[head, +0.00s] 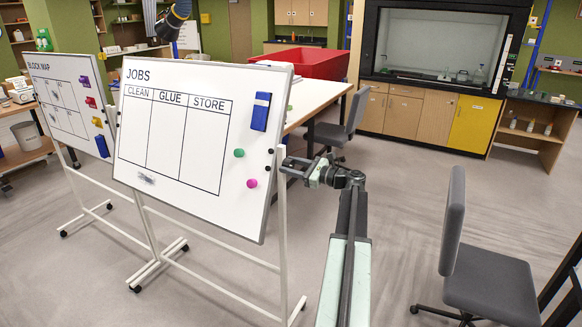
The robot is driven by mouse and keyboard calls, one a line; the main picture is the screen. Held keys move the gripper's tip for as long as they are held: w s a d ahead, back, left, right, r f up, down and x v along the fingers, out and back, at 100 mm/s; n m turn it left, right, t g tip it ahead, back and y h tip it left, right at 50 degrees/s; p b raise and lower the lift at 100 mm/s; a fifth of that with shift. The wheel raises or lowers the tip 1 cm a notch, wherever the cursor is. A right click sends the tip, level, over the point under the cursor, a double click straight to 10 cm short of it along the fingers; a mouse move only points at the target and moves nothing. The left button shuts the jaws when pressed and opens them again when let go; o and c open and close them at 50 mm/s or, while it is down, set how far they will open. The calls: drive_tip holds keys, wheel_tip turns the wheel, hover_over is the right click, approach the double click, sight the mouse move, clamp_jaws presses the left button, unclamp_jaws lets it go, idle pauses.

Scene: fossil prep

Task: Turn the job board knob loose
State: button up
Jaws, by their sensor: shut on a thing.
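The job board (184,172) is a white tilting panel headed JOBS, with CLEAN, GLUE and STORE columns, on a white wheeled stand. It leans back a little. My gripper (288,166) is at the board's right edge, beside the upright, about halfway up. It is shut on the job board knob there. The jaws cover nearly all of the knob, so its turn cannot be told.
On the board are a blue eraser (261,111), a green magnet (239,153) and a pink magnet (252,183). A block map board (66,98) stands at left. A grey chair (490,285) stands at right; the floor between is open.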

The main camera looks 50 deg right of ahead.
drive_tip(key=o, duration=1.4)
drive_tip(key=shift+c, duration=0.2)
drive_tip(key=shift+s, duration=0.1)
drive_tip(key=v, duration=0.7)
drive_tip(key=shift+s, duration=0.35)
drive_tip(key=shift+d, duration=0.1)
